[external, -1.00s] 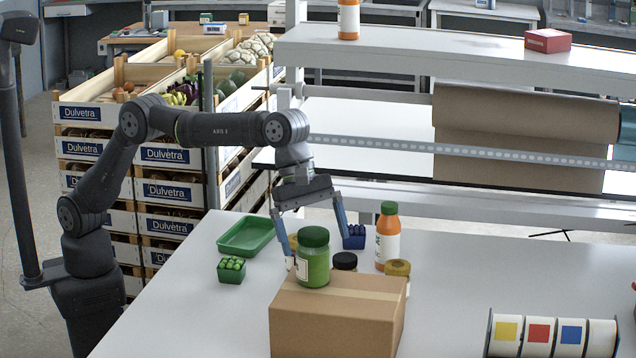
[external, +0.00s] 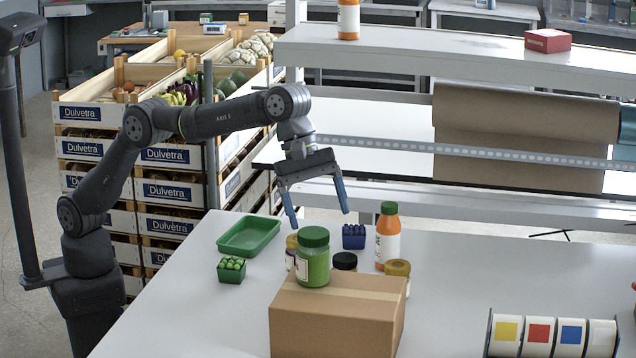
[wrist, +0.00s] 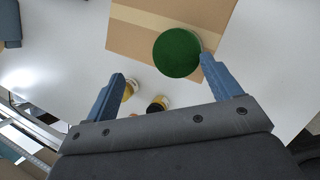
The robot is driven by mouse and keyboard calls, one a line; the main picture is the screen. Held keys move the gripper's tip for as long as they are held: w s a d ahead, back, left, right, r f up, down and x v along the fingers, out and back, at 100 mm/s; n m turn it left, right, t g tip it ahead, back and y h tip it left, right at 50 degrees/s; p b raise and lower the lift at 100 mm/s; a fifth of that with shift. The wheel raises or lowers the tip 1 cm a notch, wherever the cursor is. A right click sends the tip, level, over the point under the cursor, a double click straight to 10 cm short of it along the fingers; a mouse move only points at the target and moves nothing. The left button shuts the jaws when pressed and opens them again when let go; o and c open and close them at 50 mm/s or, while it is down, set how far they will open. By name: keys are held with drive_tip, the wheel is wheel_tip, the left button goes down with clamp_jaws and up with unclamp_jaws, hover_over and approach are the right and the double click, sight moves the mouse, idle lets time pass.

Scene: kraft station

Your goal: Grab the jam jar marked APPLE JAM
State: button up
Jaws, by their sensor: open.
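A jar with a green lid and green contents (external: 314,258) stands upright on a cardboard box; its lid (wrist: 176,52) shows in the wrist view close to my right finger. Behind the box are a black-lidded jar (external: 345,261), a yellow-lidded jar (external: 397,268) and another yellow-lidded jar (external: 291,243), partly hidden by the green-lidded jar. I cannot read APPLE JAM on any label. My gripper (external: 320,218) is open and empty, above and behind the green-lidded jar. In the wrist view, my gripper (wrist: 163,68) has its fingers spread wide.
The cardboard box (external: 335,325) stands at the table's front. An orange bottle (external: 388,240), a blue punnet (external: 354,237), a green tray (external: 249,236) and a green punnet (external: 231,271) stand around the jars. Colored label rolls (external: 555,335) are at front right. The table's right middle is clear.

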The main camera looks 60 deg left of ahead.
sight(388, 263)
drive_tip(key=w+a+m+t, duration=0.2)
drive_tip(key=w+a+m, duration=0.4)
drive_tip(key=m, duration=0.6)
drive_tip(key=w+a+m+t, duration=0.2)
drive_tip(key=w+a+m, duration=0.1)
drive_tip(key=w+m, duration=0.75)
drive_tip(key=shift+m, duration=0.65)
drive_tip(key=w+d+f, duration=0.1)
drive_tip(key=f, duration=0.4)
drive_tip(key=d+f, duration=0.2)
drive_tip(key=f, duration=0.4)
drive_tip(key=w+d+f, duration=0.1)
drive_tip(key=f, duration=0.4)
drive_tip(key=shift+w+d+f, duration=0.25)
drive_tip(key=shift+w+f, duration=0.05)
drive_tip(key=shift+f, duration=0.05)
drive_tip(key=shift+x, duration=2.8)
drive_tip(key=shift+s+f, duration=0.1)
drive_tip(key=shift+s, duration=0.05)
drive_tip(key=c, duration=1.3)
